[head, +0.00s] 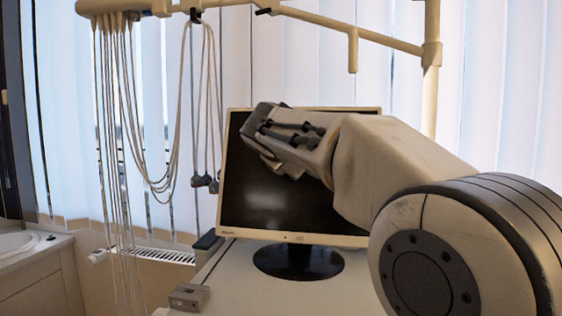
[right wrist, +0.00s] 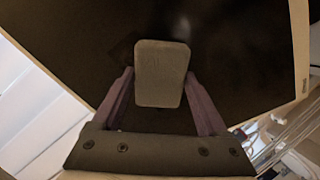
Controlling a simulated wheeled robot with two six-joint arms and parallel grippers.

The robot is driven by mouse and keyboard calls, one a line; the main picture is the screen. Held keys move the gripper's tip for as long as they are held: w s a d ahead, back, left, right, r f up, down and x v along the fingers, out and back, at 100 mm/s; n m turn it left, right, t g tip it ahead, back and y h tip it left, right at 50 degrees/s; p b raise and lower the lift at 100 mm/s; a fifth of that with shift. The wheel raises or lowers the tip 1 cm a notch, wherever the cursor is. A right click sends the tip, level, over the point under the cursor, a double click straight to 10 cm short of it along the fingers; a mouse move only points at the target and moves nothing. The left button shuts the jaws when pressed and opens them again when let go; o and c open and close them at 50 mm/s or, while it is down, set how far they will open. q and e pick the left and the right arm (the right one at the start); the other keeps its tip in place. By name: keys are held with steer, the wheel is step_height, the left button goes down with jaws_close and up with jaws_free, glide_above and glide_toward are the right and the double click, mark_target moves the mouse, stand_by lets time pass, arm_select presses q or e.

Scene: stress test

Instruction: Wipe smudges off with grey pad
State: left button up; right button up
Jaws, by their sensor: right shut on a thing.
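A monitor (head: 290,205) with a cream frame and black screen stands on a round dark base. My right arm reaches across it from the right. My right gripper (head: 262,135) is in front of the upper left of the screen. In the right wrist view, my right gripper (right wrist: 159,90) is shut on a grey pad (right wrist: 160,65) with rounded corners, its face over the dark screen (right wrist: 240,50). I cannot tell whether the pad touches the screen. Smudges are hard to make out; a faint pale spot shows above the pad. My left gripper is out of view.
The monitor stands on a light desk (head: 245,285). A small grey box (head: 188,297) lies at its front left. Hanging cables (head: 125,120) and a cream overhead rail (head: 320,18) are at the left and above. A sink counter (head: 35,265) is far left.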

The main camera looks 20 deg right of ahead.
steer(key=shift+s+d, duration=1.55)
steer(key=shift+d, duration=0.7)
steer(key=shift+w+a+b, duration=0.25)
steer(key=shift+w+a, duration=0.3)
steer(key=shift+a, duration=0.25)
steer(key=shift+w+a+b, duration=0.3)
steer(key=shift+w+a, duration=0.2)
steer(key=shift+a, duration=0.3)
steer(key=shift+w+a+b, duration=0.25)
steer(key=shift+w+a, duration=0.3)
steer(key=shift+a, duration=0.25)
steer(key=w+a, duration=0.2)
steer(key=a, duration=0.1)
steer(key=w+a, duration=0.1)
steer(key=shift+a, duration=0.25)
steer(key=shift+s, duration=0.1)
steer(key=shift+b+v, duration=0.4)
steer(key=shift+v, duration=2.55)
